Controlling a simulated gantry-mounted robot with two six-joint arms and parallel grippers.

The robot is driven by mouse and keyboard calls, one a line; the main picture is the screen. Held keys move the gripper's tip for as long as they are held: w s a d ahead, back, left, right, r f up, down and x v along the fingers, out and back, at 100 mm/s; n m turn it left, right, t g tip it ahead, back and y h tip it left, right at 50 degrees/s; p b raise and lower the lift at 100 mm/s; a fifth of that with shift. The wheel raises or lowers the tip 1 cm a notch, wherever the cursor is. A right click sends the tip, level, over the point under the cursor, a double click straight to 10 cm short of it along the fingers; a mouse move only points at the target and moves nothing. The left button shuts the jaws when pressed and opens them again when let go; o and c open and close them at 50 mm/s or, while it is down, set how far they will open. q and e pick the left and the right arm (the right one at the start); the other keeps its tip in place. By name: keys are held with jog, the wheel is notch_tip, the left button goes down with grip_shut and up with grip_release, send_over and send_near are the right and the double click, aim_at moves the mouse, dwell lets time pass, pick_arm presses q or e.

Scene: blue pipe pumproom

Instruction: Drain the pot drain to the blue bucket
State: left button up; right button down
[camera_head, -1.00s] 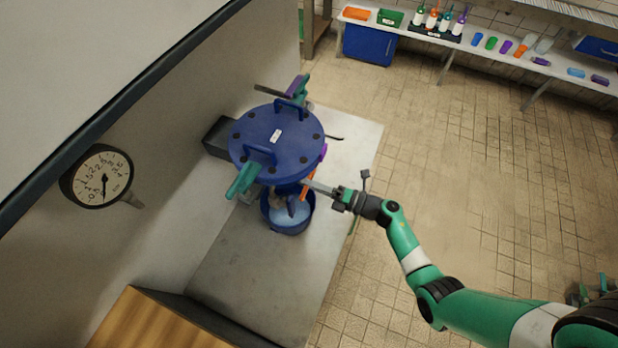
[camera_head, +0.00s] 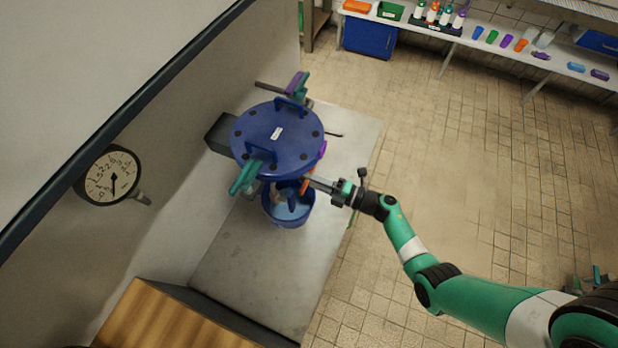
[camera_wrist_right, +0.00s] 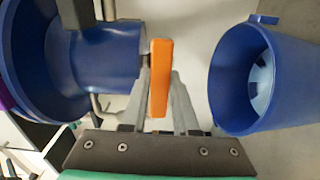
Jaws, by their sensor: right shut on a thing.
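The blue pot (camera_head: 275,142) with its bolted lid stands on the metal table. Its blue drain pipe shows in the right wrist view (camera_wrist_right: 105,58). The blue bucket (camera_head: 288,216) stands on the table below and in front of the pot, with pale liquid inside; it also shows at the right of the right wrist view (camera_wrist_right: 232,92). My right gripper (camera_head: 308,183) is shut on the orange drain handle (camera_wrist_right: 160,78), which lies between its fingers beside the drain pipe. The pot's underside hides part of the bucket. My left gripper is not in view.
A round gauge (camera_head: 110,176) is on the wall at left. Green and purple valve handles (camera_head: 242,178) sit around the pot. The front of the metal table (camera_head: 250,275) is clear. A shelf (camera_head: 480,45) with bottles and cups stands at the back right.

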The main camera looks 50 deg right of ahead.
jog(key=c, duration=1)
grip_release()
jog(key=shift+o, duration=0.2)
jog(key=shift+f+n+b, duration=0.15)
jog(key=shift+n+b, duration=0.25)
jog(key=shift+b, duration=0.05)
jog(key=n+b, duration=1)
jog(key=n, duration=0.1)
jog(key=shift+f+b, duration=0.4)
jog(key=r+p+v, duration=0.2)
jog(key=p+v, duration=0.2)
jog(key=v, duration=0.8)
jog(key=w+d+r+m+t+p, duration=0.1)
jog(key=w+r+t+p, duration=0.1)
jog(key=r, duration=0.8)
jog(key=w+d+r+m+t+h+p, duration=0.1)
jog(key=r+p, duration=0.4)
jog(key=r, duration=0.5)
jog(key=w+d+r+m+t+p, duration=0.1)
jog(key=w+r+t+p, duration=0.1)
jog(key=r, duration=0.9)
jog(key=shift+w+d+t+p, duration=0.35)
jog(key=shift+w+t+p, duration=0.05)
jog(key=shift+t+p, duration=0.4)
